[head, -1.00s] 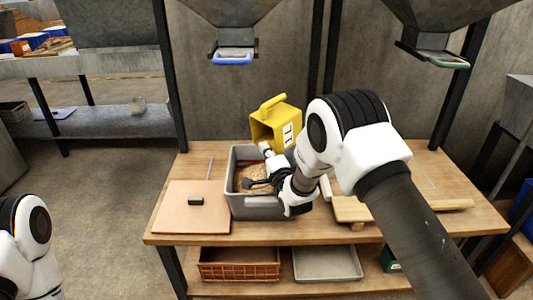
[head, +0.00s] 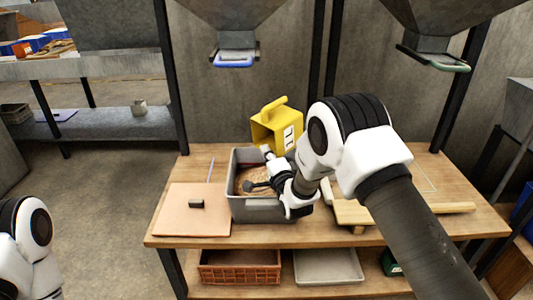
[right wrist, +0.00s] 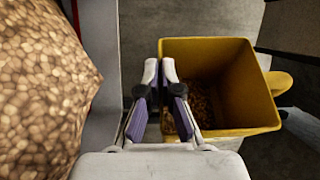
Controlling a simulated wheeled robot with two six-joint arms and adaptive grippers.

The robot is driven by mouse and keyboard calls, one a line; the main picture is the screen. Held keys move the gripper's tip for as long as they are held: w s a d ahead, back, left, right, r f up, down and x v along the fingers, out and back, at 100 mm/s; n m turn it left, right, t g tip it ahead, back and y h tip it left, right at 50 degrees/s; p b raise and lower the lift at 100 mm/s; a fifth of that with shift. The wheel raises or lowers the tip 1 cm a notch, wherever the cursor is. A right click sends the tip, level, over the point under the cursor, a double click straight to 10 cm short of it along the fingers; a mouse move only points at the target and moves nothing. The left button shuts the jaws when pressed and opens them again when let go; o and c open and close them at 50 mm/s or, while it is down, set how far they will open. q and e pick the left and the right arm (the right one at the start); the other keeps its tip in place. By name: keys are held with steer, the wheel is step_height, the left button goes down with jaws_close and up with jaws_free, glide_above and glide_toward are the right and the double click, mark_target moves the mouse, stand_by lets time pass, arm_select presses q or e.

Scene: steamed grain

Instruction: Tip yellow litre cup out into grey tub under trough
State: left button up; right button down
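The yellow litre cup (head: 284,127) is tipped on its side above the back right of the grey tub (head: 262,213), its mouth facing left and its handle on top. In the right wrist view the yellow cup (right wrist: 232,60) shows its open mouth with some grain inside. My right gripper (right wrist: 161,75) has its fingers close together on the cup's near wall, one on each side of it. In the head view my right gripper (head: 266,168) reaches over the tub and partly hides it. Brown grain (head: 250,178) lies in the tub. My left gripper is out of view.
The trough's blue-handled outlet (head: 234,58) hangs above, behind the tub. A wooden piece (head: 352,214) lies to the right. An orange crate (head: 240,268) and a grey tray (head: 327,267) sit below.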

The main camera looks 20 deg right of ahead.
step_height(320, 180, up, 6)
steer(key=p, duration=0.3)
steer(key=shift+f+p, duration=0.25)
steer(key=shift+p, duration=0.05)
steer(key=m+g+p, duration=0.1)
steer(key=m+p, duration=0.1)
steer(key=p, duration=0.1)
steer(key=r+m+g+p, duration=0.1)
steer(key=m+p, duration=0.2)
steer(key=shift+r+p, duration=0.15)
steer(key=shift+p, duration=0.15)
steer(key=shift+m, duration=0.4)
steer(key=shift+g+p, duration=0.3)
steer(key=m+g+p, duration=0.1)
steer(key=m+p, duration=0.1)
steer(key=r+m+y+p, duration=0.1)
steer(key=m+p, duration=0.1)
steer(key=p, duration=0.1)
steer(key=shift+g+p, duration=0.3)
steer(key=shift+g, duration=0.1)
steer(key=shift+f+m+y, duration=0.15)
steer(key=shift+m+y, duration=0.25)
steer(key=shift+f, duration=0.3)
